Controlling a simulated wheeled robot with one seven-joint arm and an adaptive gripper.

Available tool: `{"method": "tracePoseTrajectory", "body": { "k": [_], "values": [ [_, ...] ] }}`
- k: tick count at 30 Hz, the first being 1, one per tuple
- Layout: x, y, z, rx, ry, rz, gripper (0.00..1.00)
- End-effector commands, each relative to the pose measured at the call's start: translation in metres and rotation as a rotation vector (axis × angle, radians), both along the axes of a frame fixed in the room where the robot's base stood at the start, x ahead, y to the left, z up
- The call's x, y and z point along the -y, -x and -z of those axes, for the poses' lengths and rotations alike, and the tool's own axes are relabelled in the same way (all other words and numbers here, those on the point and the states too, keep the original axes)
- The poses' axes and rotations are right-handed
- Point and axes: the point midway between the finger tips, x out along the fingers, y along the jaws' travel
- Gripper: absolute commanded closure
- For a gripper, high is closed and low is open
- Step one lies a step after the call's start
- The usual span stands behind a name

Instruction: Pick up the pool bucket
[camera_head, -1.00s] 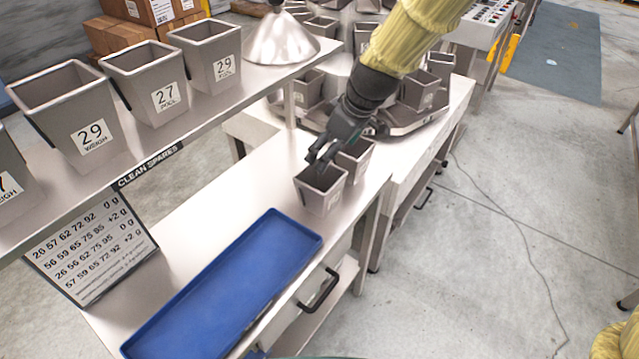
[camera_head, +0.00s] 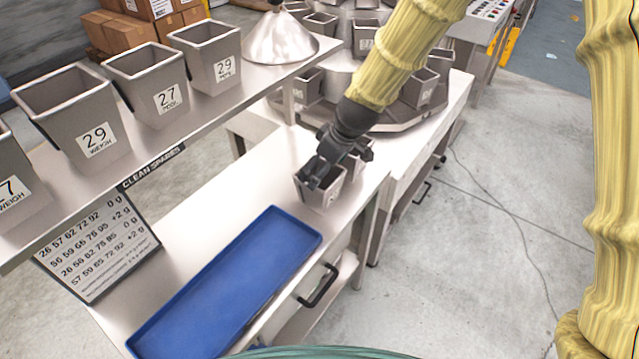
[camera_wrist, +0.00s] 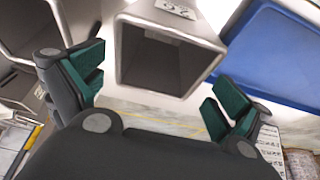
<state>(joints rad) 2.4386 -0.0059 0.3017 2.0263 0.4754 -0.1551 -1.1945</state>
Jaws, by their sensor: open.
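A grey metal bucket (camera_head: 322,194) stands on the steel bench, and my gripper (camera_head: 318,174) is at its rim. In the wrist view, this open-topped, empty bucket (camera_wrist: 165,60) lies between the spread green-padded fingers of my gripper (camera_wrist: 158,86); neither visibly clamps it. Its label is partly in view, but I cannot read the word. On the shelf, two similar buckets read POOL: one marked 27 (camera_head: 147,85) and one marked 29 (camera_head: 212,58).
A blue tray (camera_head: 225,285) lies on the bench nearer me. The raised shelf (camera_head: 190,140) labelled CLEAN SPARES runs along the left, with a number board (camera_head: 98,245) below it. The weigher with several buckets (camera_head: 405,115) stands behind my gripper. Bench surface left of the bucket is clear.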

Motion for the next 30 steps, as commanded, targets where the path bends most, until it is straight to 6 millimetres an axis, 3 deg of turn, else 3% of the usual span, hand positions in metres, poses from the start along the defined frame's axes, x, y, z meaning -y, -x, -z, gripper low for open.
{"method": "tracePoseTrajectory", "body": {
  "k": [9,18,19,26,30],
  "values": [
    [-0.007,-0.004,0.023,-0.001,0.001,0.001,0.0],
    [-0.007,-0.005,0.026,0.0,0.0,0.001,0.0],
    [-0.007,-0.005,0.026,0.0,0.0,0.001,0.02],
    [-0.007,-0.005,0.026,0.0,0.0,0.001,0.44],
    [-0.007,-0.005,0.025,0.001,0.0,0.001,0.45]
  ]
}}
